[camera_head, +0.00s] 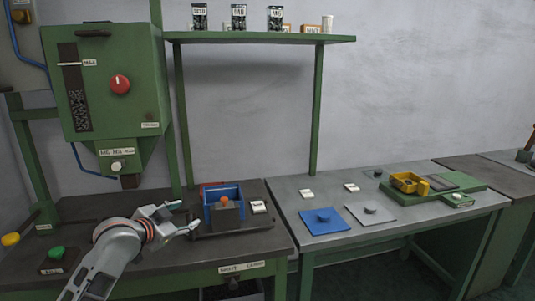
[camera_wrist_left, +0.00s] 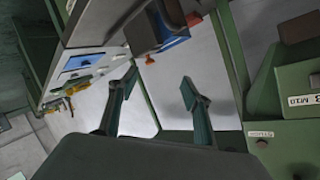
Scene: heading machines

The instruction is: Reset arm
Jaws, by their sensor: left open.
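My left gripper (camera_head: 180,217) reaches in from the lower left in the head view, over the dark bench. Its fingers are spread and hold nothing. In the left wrist view the two fingers of the left gripper (camera_wrist_left: 160,97) stand apart with only the pale wall between them. The blue bin (camera_head: 222,203) stands on the dark bench just right of the fingertips, with a grey block and an orange knob at its front. The gripper appears apart from the bin. My right gripper shows in neither view.
A green machine (camera_head: 105,90) with a red knob hangs at the left. A green button (camera_head: 56,252) sits on the bench's left. A shelf (camera_head: 260,38) with jars runs above.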

